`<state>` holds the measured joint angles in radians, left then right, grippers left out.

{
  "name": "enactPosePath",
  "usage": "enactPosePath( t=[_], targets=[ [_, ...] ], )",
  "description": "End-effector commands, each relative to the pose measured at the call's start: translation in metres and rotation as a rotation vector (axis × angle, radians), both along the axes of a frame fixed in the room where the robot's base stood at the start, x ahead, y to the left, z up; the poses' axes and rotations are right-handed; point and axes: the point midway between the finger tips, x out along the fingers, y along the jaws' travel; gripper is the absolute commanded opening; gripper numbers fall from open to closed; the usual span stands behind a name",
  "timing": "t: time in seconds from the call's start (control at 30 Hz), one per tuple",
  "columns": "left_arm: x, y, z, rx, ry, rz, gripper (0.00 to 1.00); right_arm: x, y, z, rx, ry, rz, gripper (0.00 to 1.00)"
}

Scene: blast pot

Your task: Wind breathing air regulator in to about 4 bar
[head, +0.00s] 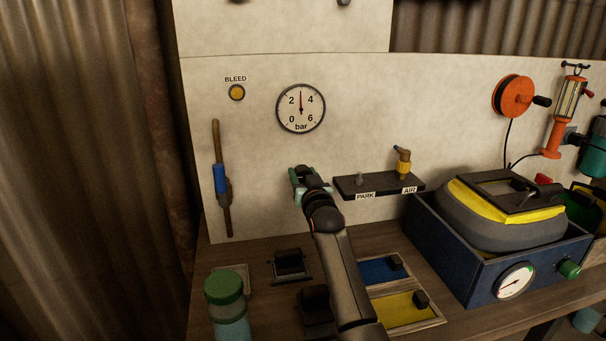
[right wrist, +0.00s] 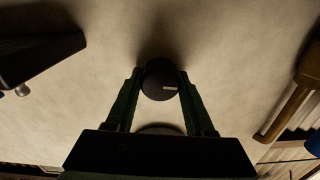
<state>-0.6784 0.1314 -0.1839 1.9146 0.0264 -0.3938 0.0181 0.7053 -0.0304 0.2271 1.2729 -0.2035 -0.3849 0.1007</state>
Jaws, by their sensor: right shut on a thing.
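A round white gauge (head: 301,121) marked in bar, from 0 to 6, hangs on the pale panel. Its needle stands about straight up, midway between 2 and 4, near 3. Below it, my right gripper (head: 303,172) is shut on a dark round regulator knob on the panel. In the right wrist view the knob (right wrist: 157,77) sits between the two fingers of my right gripper (right wrist: 160,88). A short pale mark on its face points to the right in that view. In the head view the gripper mostly hides the knob. My left gripper is not in view.
A dark shelf (head: 376,184) marked PARK and AIR, with a brass fitting (head: 403,163), is right of the gripper. A wooden-handled tool (head: 229,208) hangs left. A blue box (head: 452,260) with a helmet (head: 478,222), gauge (head: 513,281) and green knob (head: 569,269) stands right.

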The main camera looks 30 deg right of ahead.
Motion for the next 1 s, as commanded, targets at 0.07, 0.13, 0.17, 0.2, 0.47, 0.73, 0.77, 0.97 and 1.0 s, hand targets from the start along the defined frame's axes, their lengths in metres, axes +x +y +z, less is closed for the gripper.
enactPosePath(
  t=[0.07,0.13,0.17,0.2,0.47,0.73,0.77,0.97,1.0],
  targets=[
    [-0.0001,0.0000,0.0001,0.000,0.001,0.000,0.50,0.0001,0.0002,-0.0007,0.007,0.000,0.000,0.00],
    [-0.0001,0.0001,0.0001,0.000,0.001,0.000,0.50,0.0001,0.0002,-0.0007,0.009,0.000,0.000,0.00],
    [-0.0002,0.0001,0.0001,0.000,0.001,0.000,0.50,0.0000,0.0002,-0.0007,0.010,0.000,0.000,0.00],
    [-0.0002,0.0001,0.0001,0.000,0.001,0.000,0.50,0.0001,0.0002,-0.0007,0.010,0.000,0.000,0.00],
    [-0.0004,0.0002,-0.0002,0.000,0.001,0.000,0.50,0.0001,0.0002,-0.0006,0.008,0.000,0.000,0.57],
    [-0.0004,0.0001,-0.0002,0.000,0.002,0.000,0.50,0.0000,0.0001,-0.0002,0.008,-0.001,0.000,0.83],
    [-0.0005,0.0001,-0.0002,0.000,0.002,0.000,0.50,0.0000,0.0001,-0.0002,0.008,-0.001,0.000,0.83],
    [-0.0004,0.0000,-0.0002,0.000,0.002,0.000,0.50,0.0000,0.0001,0.0001,0.007,-0.002,0.000,0.83],
    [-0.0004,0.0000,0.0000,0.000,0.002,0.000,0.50,0.0000,0.0000,0.0001,0.007,-0.002,0.000,0.83]
  ],
)
